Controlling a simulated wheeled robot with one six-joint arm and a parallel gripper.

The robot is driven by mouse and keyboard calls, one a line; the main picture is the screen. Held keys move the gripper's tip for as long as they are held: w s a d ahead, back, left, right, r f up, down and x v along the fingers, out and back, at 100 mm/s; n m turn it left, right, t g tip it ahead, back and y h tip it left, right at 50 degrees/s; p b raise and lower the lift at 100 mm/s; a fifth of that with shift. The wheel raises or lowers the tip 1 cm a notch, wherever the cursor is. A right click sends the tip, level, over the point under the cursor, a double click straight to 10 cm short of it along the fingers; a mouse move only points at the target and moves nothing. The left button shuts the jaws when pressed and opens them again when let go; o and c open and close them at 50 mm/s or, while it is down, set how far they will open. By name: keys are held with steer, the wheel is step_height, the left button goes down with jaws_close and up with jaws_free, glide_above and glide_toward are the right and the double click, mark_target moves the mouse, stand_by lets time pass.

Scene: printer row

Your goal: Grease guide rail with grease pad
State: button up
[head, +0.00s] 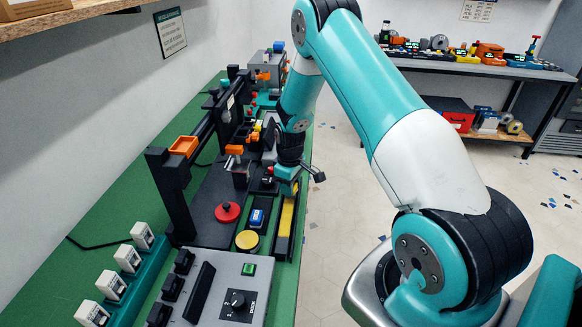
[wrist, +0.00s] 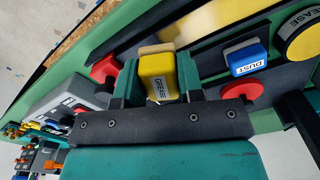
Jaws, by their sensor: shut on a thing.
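My gripper (wrist: 157,72) is shut on a yellow block labelled GREASE, the grease pad (wrist: 157,88), which sits between its two teal fingers in the wrist view. In the head view my gripper (head: 288,187) is low over the right side of the green bench, at the far end of a long black channel with a yellow strip (head: 286,218). This strip looks like the guide rail; it also shows, pale and yellow, at the top of the wrist view (wrist: 215,22). I cannot tell whether the pad touches it. The pad is hidden in the head view.
A round yellow GREASE tin (head: 247,241), a blue DUST block (head: 257,217) and a red knob (head: 228,212) stand left of the channel. A black printer frame (head: 170,190) rises further left. A grey control box (head: 220,290) is in front. The floor on the right is clear.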

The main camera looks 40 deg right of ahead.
steer(key=shift+d+r+p, duration=0.1)
steer(key=shift+r+p, duration=0.35)
steer(key=shift+r, duration=0.35)
steer(key=shift+r+p, duration=1.25)
steer(key=shift+r, duration=0.75)
steer(key=shift+f, duration=0.1)
